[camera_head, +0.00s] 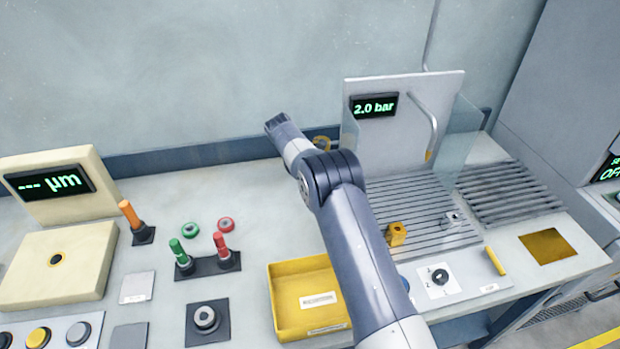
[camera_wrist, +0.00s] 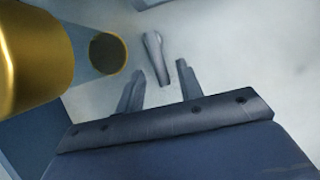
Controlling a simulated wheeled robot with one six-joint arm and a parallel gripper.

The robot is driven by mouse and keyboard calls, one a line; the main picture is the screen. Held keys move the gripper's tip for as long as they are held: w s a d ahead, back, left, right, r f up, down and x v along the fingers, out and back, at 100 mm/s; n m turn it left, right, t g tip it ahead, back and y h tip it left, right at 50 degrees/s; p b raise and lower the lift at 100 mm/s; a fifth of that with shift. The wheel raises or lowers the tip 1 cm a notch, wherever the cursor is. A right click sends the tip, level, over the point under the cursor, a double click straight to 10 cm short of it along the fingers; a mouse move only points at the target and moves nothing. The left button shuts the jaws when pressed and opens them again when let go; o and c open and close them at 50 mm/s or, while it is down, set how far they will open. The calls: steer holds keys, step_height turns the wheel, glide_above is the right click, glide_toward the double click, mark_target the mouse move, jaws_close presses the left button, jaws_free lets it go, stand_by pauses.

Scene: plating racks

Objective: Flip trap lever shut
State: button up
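In the wrist view a small grey lever-like piece (camera_wrist: 155,55) stands out against a pale surface. It is probably the trap lever, but I cannot tell whether it is open or shut. My gripper (camera_wrist: 160,68) has its two fingers spread, one on either side of the piece in the picture. I see no clear contact. A large brass cylinder (camera_wrist: 32,55) fills the left edge, with a dark round brass-rimmed end (camera_wrist: 107,53) beside it.
A clear-sided rack station with a 2.0 bar display (camera_head: 374,105) stands right of my arm. A yellow tray (camera_head: 283,312) lies in front. Red and green handles (camera_head: 220,246) and a µm gauge (camera_head: 50,182) are at left.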

steer(key=b+v, duration=0.1)
steer(key=v, duration=0.9)
steer(key=shift+r, duration=0.4)
steer(key=shift+f, duration=0.1)
steer(key=p+x, duration=0.1)
steer(key=x, duration=0.9)
steer(key=shift+d+f, duration=0.1)
steer(key=shift+f, duration=0.3)
steer(key=shift+s+n+t, duration=0.3)
steer(key=shift+n, duration=0.4)
